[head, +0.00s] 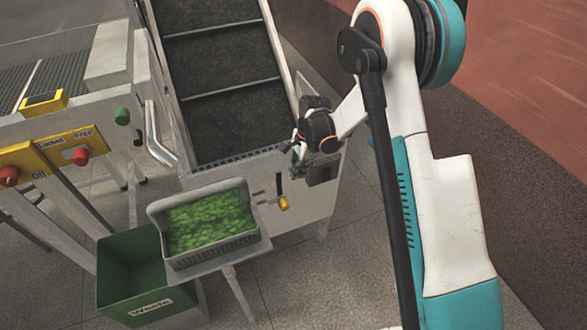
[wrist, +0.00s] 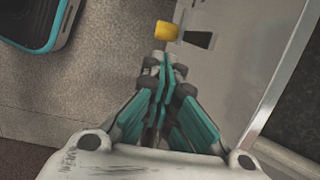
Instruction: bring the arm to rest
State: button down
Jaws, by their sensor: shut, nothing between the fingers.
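My white and teal arm stands on the right side of the head view, folded, with its end bent down to the left. My gripper (head: 295,146) hangs close to the side panel of the conveyor frame (head: 262,190), to the right of the belt's lower end. In the wrist view my gripper (wrist: 164,68) has its teal fingers together with nothing between them. I cannot tell whether it touches the panel. The yellow knob (wrist: 166,30) on the panel lies just beyond the fingertips in that view.
A grey crate of green pieces (head: 205,262) sits on a small stand below the belt (head: 215,80). A green waste bin (head: 115,285) stands beside it. A yellow control panel (head: 60,148) with red knobs is at left. Floor (head: 340,265) is clear in front.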

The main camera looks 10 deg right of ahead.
jog(key=s+d+r+n+t, duration=0.1)
jog(key=s+d+r+n, duration=0.15)
jog(key=r, duration=0.55)
jog(key=s+d+r+n+t, duration=0.1)
jog(key=s+r+n, duration=0.15)
jog(key=r, duration=0.45)
jog(key=s+d+r+n+t, duration=0.15)
jog(key=s+r, duration=0.25)
jog(key=r, duration=0.4)
jog(key=s+d+r+n+t+h, duration=0.1)
jog(key=s+d+r+n+t, duration=0.1)
jog(key=s, duration=0.7)
jog(key=s+d+r+n+t+h, duration=0.1)
jog(key=s+r+n, duration=0.4)
jog(key=s, duration=0.5)
jog(key=d+n+t, duration=0.1)
jog(key=d, duration=0.1)
jog(key=shift+s+d+r, duration=0.15)
jog(key=shift+s+d, duration=0.1)
jog(key=shift+d, duration=0.15)
